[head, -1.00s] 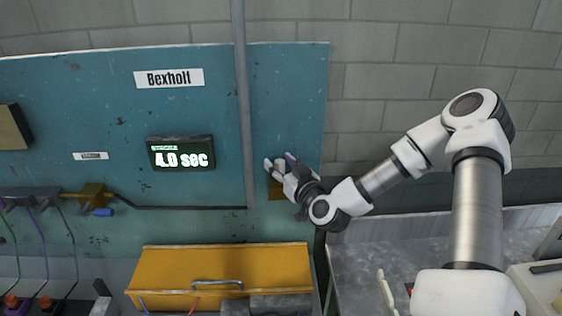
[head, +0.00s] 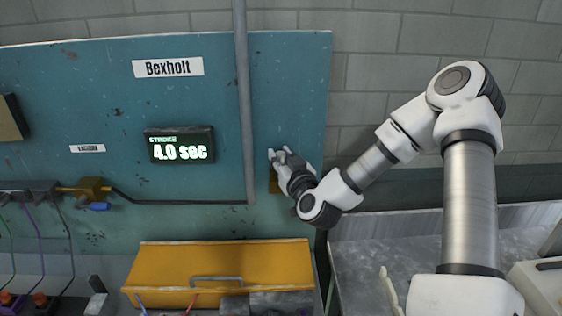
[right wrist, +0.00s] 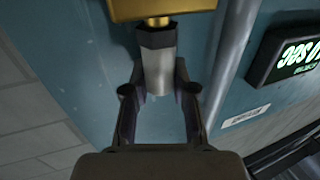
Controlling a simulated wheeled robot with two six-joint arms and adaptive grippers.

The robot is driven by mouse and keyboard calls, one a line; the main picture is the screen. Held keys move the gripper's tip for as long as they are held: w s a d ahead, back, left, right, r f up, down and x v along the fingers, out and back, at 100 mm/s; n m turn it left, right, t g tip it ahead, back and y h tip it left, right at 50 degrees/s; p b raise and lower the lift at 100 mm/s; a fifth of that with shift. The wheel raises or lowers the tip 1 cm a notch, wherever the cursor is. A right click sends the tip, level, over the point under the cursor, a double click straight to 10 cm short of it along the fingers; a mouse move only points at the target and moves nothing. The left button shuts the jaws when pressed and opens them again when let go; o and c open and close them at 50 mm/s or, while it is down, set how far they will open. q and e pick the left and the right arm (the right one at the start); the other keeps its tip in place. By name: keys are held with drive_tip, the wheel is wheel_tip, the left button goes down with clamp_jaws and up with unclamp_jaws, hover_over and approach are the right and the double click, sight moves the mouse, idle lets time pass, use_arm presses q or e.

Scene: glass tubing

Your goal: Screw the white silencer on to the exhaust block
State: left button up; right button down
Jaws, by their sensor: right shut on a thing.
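The exhaust block is a brass block (head: 274,182) low on the right part of the blue panel, partly hidden by my right gripper (head: 280,155). In the right wrist view the block (right wrist: 165,9) fills the top edge, with a short brass neck below it. The silencer (right wrist: 158,72) has a dark grey collar and a pale cylinder, in line with the neck. The collar meets the neck; I cannot tell how deep the thread sits. My right gripper (right wrist: 160,92) is shut on the silencer, one finger on each side. My left gripper is not in view.
A grey vertical pipe (head: 244,110) runs down the panel, left of my right gripper. A timer display (head: 180,146) reads 4.0 sec. A yellow box (head: 225,268) stands below. A brass fitting with a blue lever (head: 98,206) is at left. A grey worktop (head: 365,265) lies at right.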

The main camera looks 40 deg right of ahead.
drive_tip(key=shift+a+f+m+g+h+b, duration=0.1)
drive_tip(key=shift+m+g+h+b, duration=0.85)
drive_tip(key=shift+h+b, duration=0.7)
drive_tip(key=shift+m+g+h+b, duration=0.45)
drive_tip(key=shift+m+h, duration=0.3)
drive_tip(key=shift+m, duration=0.1)
drive_tip(key=shift+m+g+h, duration=0.7)
drive_tip(key=shift+g+h, duration=0.2)
drive_tip(key=c, duration=0.9)
unclamp_jaws()
drive_tip(key=shift+c, duration=0.2)
